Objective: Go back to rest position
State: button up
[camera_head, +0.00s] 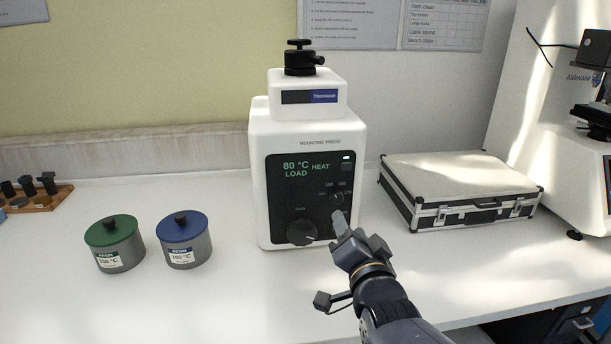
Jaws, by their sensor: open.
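My gripper (341,222) reaches up from the lower right to the front of the white mounting press (261,165). Its fingertips are at or just in front of the lower right of the dark control panel (283,205), right of the large black knob (302,232). I cannot tell whether they touch the panel. Nothing shows held in the gripper. The panel reads 80 °C, HEAT and LOAD, with a small green light lit. A smaller knob (336,197) sits just above the fingertips. A black clamp handle (300,58) tops the press.
A green-lidded pot (114,245) and a blue-lidded pot (183,243) stand left of the press. A wooden rack (42,203) is at the far left. A silver case (460,185) lies to the right, beside another white machine (520,100). The front left of the bench is clear.

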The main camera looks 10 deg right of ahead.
aim_at(338, 199)
jog(key=w, duration=1)
jog(key=shift+w, duration=0.1)
